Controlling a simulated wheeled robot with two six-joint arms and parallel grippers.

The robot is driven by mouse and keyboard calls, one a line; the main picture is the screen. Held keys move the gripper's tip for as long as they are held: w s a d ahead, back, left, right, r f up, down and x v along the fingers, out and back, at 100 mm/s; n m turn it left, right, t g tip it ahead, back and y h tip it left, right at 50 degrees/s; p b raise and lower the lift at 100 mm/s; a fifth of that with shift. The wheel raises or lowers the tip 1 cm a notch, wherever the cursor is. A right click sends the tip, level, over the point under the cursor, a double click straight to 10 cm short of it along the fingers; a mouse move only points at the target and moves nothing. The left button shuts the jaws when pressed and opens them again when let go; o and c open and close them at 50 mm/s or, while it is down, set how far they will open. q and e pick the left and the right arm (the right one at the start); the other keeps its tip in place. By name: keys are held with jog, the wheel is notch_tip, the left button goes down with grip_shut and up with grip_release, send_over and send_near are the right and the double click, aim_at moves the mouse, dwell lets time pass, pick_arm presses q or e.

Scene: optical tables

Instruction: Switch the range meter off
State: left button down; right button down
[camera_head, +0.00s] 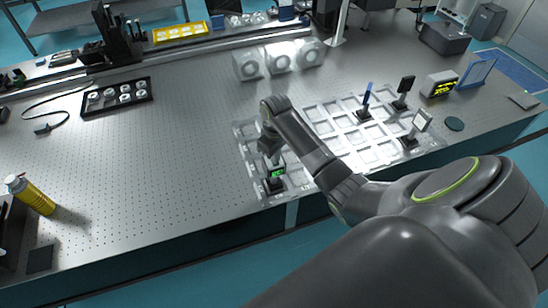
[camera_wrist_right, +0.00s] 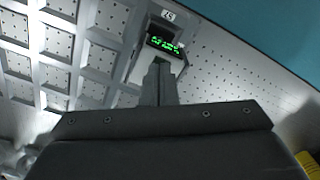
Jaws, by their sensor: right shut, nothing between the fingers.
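A small dark meter with a lit green display (camera_head: 277,173), which I take to be the range meter, stands in a cell of the pale grid tray (camera_head: 245,133) near the table's front edge. In the right wrist view its lit green screen (camera_wrist_right: 163,44) shows just beyond the fingertips, with a small label above it. My right gripper (camera_head: 272,157) is shut and empty, pointing down at the meter's top side. The fingers (camera_wrist_right: 160,70) overlap the meter's near part in the wrist view; I cannot tell whether they touch it. My left gripper is not in view.
A second grid tray (camera_head: 325,113) to the right holds upright optics on posts. A box with a yellow display (camera_head: 440,84) stands farther right. White ring-shaped parts (camera_head: 280,57) stand behind. A yellow bottle (camera_head: 30,194) is at far left. The perforated table is clear at centre left.

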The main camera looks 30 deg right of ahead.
jog(key=shift+r+p, duration=1.05)
jog(key=shift+r, duration=2.45)
jog(key=shift+f, duration=0.1)
